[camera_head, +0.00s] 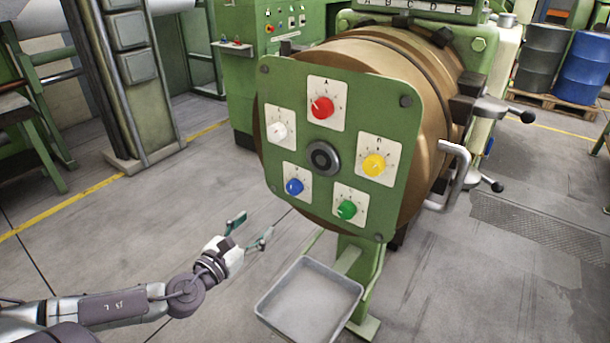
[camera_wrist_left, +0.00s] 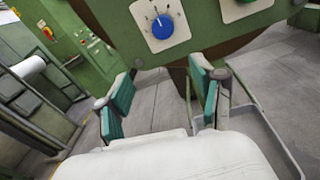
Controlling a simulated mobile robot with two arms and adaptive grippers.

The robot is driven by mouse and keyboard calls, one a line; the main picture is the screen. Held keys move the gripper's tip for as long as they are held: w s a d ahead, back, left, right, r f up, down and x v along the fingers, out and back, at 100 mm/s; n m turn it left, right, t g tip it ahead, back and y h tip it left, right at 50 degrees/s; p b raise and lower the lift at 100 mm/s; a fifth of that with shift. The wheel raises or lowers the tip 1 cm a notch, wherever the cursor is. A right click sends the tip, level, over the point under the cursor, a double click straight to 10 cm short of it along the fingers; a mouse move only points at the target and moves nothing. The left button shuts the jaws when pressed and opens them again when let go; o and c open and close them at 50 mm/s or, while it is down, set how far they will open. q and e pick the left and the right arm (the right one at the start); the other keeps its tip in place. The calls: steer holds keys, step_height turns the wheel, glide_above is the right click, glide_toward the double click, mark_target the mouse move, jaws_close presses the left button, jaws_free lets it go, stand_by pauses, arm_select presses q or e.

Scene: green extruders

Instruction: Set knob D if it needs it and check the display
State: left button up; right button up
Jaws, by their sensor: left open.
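A green panel (camera_head: 390,105) on the front of a brown drum carries a ring of coloured knobs on white dial plates. The red knob (camera_head: 322,108) at the top is marked A. The blue knob (camera_head: 294,187) is at lower left, and it also shows at the top of the left wrist view (camera_wrist_left: 162,27); its letter is too small to read. A display strip (camera_head: 418,8) lettered A to E is cut off at the top edge. My left gripper (camera_head: 252,229) is open and empty, below and left of the blue knob, apart from the panel. My right gripper is out of view.
The yellow (camera_head: 374,165), green (camera_head: 347,209) and white (camera_head: 277,132) knobs sit around a central hub (camera_head: 322,158). A grey tray (camera_head: 266,307) stands low beneath the panel. A grey handle (camera_head: 456,172) juts out at right.

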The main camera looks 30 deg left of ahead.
mark_target(292, 190)
arm_select(q)
steer(key=shift+m+h, duration=0.4)
steer(key=w+p, duration=0.1)
steer(key=w, duration=0.3)
steer(key=w+d+r+p, duration=0.1)
steer(key=w, duration=0.3)
steer(key=w+r+p, duration=0.1)
steer(key=w, duration=0.3)
steer(key=shift+w+d, duration=0.2)
steer(key=shift+w, duration=0.15)
steer(key=shift+w+f, duration=0.15)
steer(key=shift+w, duration=0.3)
steer(key=c, duration=1.2)
steer(key=shift+o, duration=0.2)
